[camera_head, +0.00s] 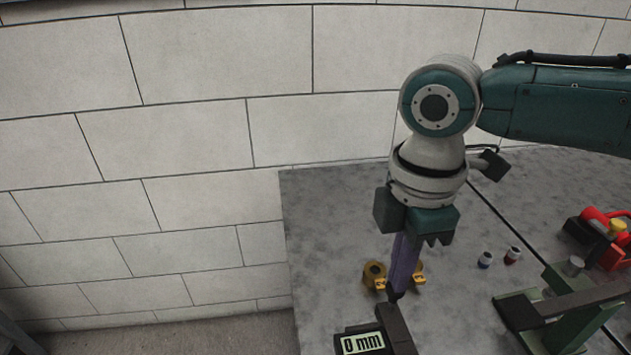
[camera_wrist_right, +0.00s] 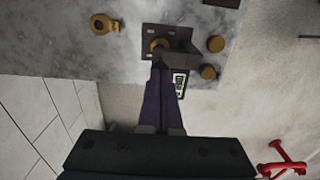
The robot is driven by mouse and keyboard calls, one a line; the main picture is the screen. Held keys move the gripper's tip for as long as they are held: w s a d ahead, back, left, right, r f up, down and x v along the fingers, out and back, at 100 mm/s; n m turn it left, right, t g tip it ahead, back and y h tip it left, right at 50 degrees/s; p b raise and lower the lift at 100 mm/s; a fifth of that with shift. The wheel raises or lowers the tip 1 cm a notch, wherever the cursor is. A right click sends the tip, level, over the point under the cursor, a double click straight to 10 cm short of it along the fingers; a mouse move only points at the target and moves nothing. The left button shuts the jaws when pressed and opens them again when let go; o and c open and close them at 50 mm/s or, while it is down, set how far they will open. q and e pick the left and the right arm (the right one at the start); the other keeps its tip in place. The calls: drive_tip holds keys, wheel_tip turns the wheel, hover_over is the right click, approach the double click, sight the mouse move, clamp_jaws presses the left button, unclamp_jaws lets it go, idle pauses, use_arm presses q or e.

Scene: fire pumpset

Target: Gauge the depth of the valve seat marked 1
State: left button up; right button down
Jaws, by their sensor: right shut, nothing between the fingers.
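The depth gauge (camera_head: 362,344) is a dark body with a lit display reading "0 mm", at the lower edge of the head view. Its display (camera_wrist_right: 180,82) also shows in the right wrist view, beside my fingers. Two yellow ring-shaped seats, a left one (camera_head: 374,271) and a right one (camera_head: 419,280), lie on the grey table; their tag marks are too small to read. My right gripper (camera_head: 397,294), with purple fingers, is shut and empty, pointing down just above the gauge's dark bar. It partly hides the right ring. Contact with the gauge cannot be told. My left gripper is out of view.
A green stand (camera_head: 575,325) and a red tool (camera_head: 607,250) are farther right. A block wall (camera_head: 180,130) rises behind. The table's back left is clear.

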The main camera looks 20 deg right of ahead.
drive_tip(key=shift+f+b, duration=0.6)
drive_tip(key=shift+f, duration=0.4)
drive_tip(key=shift+r, duration=0.15)
idle(0.4)
wheel_tip(320, 180, up, 2)
drive_tip(key=p, duration=0.3)
drive_tip(key=shift+r, duration=0.25)
wheel_tip(320, 180, up, 4)
drive_tip(key=p, duration=0.5)
drive_tip(key=shift+r, duration=0.25)
drive_tip(key=shift+f, duration=0.1)
drive_tip(key=shift+a, duration=0.1)
